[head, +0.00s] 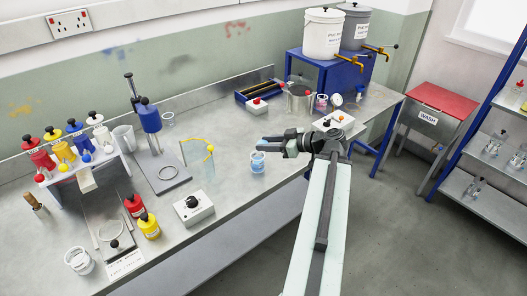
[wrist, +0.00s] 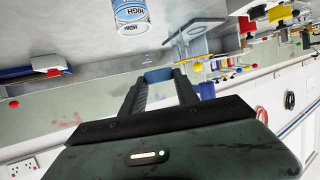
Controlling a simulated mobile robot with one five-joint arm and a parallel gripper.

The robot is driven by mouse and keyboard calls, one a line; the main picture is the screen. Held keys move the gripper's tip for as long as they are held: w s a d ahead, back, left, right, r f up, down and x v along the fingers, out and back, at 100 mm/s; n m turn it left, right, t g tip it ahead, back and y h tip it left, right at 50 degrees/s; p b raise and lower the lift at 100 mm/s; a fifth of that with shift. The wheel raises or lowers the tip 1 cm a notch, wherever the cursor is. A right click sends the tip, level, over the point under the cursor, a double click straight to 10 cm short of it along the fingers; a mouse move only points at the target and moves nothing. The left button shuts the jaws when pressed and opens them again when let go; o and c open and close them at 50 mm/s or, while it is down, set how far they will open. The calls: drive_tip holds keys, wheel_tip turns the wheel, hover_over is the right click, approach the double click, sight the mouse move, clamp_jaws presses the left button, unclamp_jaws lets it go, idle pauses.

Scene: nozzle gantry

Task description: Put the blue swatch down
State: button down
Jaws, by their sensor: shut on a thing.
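My gripper (head: 266,144) reaches left over the workbench in the head view, with its fingers level. In the wrist view my gripper (wrist: 159,82) is shut on a small blue piece, the blue swatch (wrist: 158,75), held between the fingertips. In the head view only a bit of pale blue shows at the fingertips. A small cup with a blue label (head: 258,163) stands on the bench just below the fingertips in the head view. In the wrist view this cup (wrist: 131,14) reads HIGH and is apart from the swatch.
A grey control box with a black knob (head: 194,208) and a stand with a blue head (head: 150,118) are left on the bench (head: 240,205). A clear panel with a yellow edge (head: 198,158) stands nearby. A beaker (head: 298,98) and a white box (head: 332,122) are behind.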

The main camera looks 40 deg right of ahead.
drive_tip(key=shift+w, duration=0.35)
drive_tip(key=shift+s+r, duration=0.1)
